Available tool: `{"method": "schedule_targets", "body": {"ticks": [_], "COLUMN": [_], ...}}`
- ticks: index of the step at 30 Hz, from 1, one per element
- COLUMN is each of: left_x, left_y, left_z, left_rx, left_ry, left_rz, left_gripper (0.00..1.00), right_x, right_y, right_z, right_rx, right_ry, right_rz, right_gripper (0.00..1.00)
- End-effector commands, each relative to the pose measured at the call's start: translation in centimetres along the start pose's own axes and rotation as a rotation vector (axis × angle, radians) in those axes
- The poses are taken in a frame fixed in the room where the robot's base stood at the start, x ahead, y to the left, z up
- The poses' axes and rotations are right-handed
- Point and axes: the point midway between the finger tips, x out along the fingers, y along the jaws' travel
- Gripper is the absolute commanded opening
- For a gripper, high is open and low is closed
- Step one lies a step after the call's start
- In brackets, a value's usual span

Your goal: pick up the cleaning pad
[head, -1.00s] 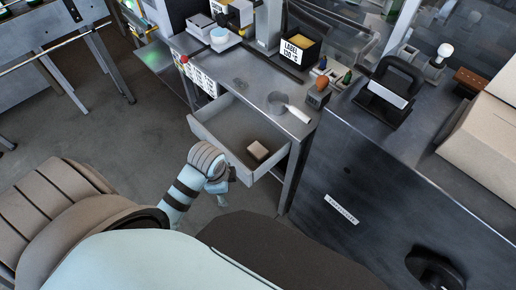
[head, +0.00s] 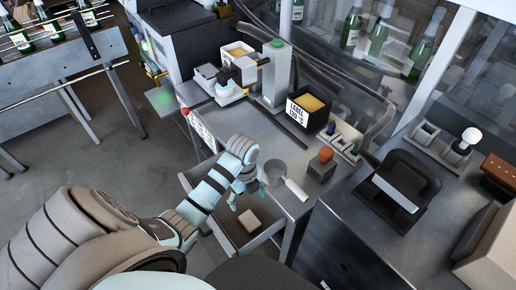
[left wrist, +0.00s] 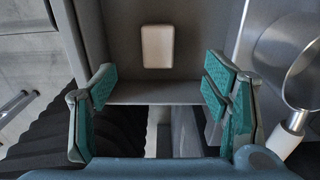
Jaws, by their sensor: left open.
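The cleaning pad is a small beige block (head: 249,220) lying flat in the open grey drawer (head: 222,240) below the workbench. In the left wrist view the pad (left wrist: 158,46) lies on the drawer floor, beyond the fingertips and roughly midway between them. My left gripper (head: 247,190) is above the drawer, and in the left wrist view its teal-padded fingers (left wrist: 160,84) are spread wide with nothing between them. The gripper is apart from the pad. My right gripper is not in view.
A round pan-like tool with a white handle (head: 296,189) lies on the bench beside the drawer. A block with an orange knob (head: 321,165), a label box (head: 306,106) and a machine stand farther back.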

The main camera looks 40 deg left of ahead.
Motion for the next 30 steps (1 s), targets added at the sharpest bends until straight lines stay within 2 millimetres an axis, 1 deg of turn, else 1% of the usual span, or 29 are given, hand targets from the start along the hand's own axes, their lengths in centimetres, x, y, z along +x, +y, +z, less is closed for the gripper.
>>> {"method": "schedule_targets", "body": {"ticks": [1, 4, 6, 9, 11, 14, 17, 18, 21, 26, 27, 29, 30], "left_x": [1.3, 4.2, 6.1, 8.0, 8.6, 10.0, 12.0, 12.8, 13.8, 13.7, 13.6, 13.6, 13.6], "left_y": [0.2, 0.2, 0.2, 0.1, 0.1, -0.3, -0.8, -0.8, -0.7, -0.7, -0.7, -0.7, -0.7], "left_z": [-0.1, -0.1, -0.1, -0.1, -0.2, -0.5, -1.1, -1.0, -1.0, -1.0, -1.0, -1.0, -1.0], "left_rx": [-0.001, -0.002, -0.003, -0.002, -0.002, -0.002, -0.001, -0.001, 0.0, 0.0, 0.0, 0.0, 0.0], "left_ry": [0.004, 0.004, 0.003, 0.003, 0.002, 0.003, 0.003, 0.002, 0.001, 0.0, 0.0, 0.0, 0.0], "left_rz": [0.006, 0.005, 0.005, 0.003, 0.002, 0.002, 0.002, 0.002, 0.001, 0.001, 0.001, 0.001, 0.001], "left_gripper": [0.69, 0.69, 0.69, 0.69, 0.69, 0.69, 0.69, 0.69, 0.69, 0.69, 0.68, 0.58, 0.52], "right_x": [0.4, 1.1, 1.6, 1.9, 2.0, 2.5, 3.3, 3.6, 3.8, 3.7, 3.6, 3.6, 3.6], "right_y": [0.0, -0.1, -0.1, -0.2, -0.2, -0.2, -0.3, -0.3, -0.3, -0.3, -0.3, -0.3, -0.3], "right_z": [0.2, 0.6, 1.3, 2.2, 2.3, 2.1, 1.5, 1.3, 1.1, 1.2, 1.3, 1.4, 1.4], "right_rx": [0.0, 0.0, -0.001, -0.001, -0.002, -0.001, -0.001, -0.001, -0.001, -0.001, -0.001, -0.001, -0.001], "right_ry": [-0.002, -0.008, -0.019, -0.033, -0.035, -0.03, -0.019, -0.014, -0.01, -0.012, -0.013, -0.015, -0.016], "right_rz": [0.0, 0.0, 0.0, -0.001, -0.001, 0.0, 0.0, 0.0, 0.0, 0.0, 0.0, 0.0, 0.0], "right_gripper": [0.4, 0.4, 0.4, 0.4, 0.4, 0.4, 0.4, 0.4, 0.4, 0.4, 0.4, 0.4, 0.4]}}
